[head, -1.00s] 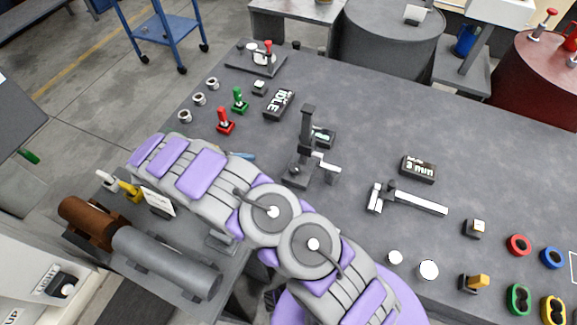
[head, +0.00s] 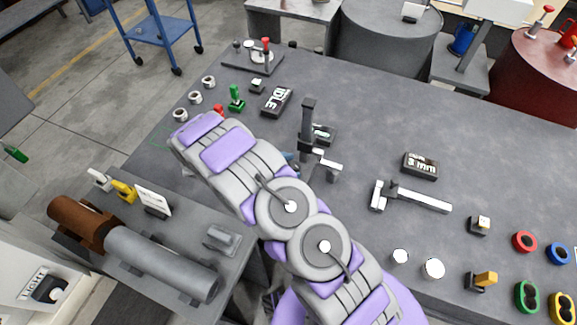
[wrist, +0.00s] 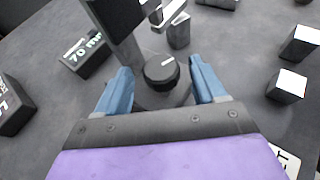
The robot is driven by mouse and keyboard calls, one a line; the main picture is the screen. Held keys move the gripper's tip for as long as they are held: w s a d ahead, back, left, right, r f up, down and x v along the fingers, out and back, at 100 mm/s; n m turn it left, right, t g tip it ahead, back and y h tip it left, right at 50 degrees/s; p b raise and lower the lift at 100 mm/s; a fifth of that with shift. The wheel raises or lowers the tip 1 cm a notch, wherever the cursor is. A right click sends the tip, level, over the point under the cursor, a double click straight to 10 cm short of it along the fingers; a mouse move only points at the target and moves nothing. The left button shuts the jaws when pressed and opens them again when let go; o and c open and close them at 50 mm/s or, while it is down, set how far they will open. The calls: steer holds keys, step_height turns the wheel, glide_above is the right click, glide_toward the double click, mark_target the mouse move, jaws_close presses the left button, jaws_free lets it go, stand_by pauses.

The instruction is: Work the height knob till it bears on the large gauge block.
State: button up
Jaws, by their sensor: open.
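A round black knob (wrist: 159,76) with a white mark sits low on the height stand, in the wrist view. My gripper (wrist: 160,67) is open, its blue fingers on either side of the knob with small gaps visible. In the head view the stand (head: 308,120) is a dark upright column with a light arm (head: 326,160) reaching right. A grey block (head: 334,174) stands by that arm's end and shows in the wrist view (wrist: 179,32); it may be the large gauge block. Whether the arm touches it I cannot tell. My arm hides the stand's base in the head view.
A dark readout (wrist: 85,54) stands left of the column in the wrist view. Two white-topped blocks (wrist: 299,42) (wrist: 287,86) are at right. In the head view, a caliper-like tool (head: 412,197) and a black display (head: 420,166) lie right of the stand, with clear tabletop between.

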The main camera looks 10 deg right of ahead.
steer(key=shift+d, duration=0.15)
steer(key=shift+d, duration=0.3)
steer(key=shift+c, duration=0.3)
steer(key=shift+d, duration=0.1)
steer(key=shift+c, duration=0.8)
steer(key=shift+a, duration=0.25)
steer(key=c, duration=0.8)
steer(key=shift+c, duration=0.2)
steer(key=shift+d+r+p, duration=0.1)
steer(key=shift+r+p, duration=0.05)
steer(key=shift+p, duration=0.15)
steer(key=shift+s+n+t+p, duration=0.15)
steer(key=shift+n+t+p, duration=0.5)
steer(key=shift+n+t, duration=0.65)
steer(key=shift+s+n+t+y, duration=0.15)
steer(key=shift+n+t+y, duration=0.85)
steer(key=shift+n+t, duration=0.75)
steer(key=shift+t, duration=0.35)
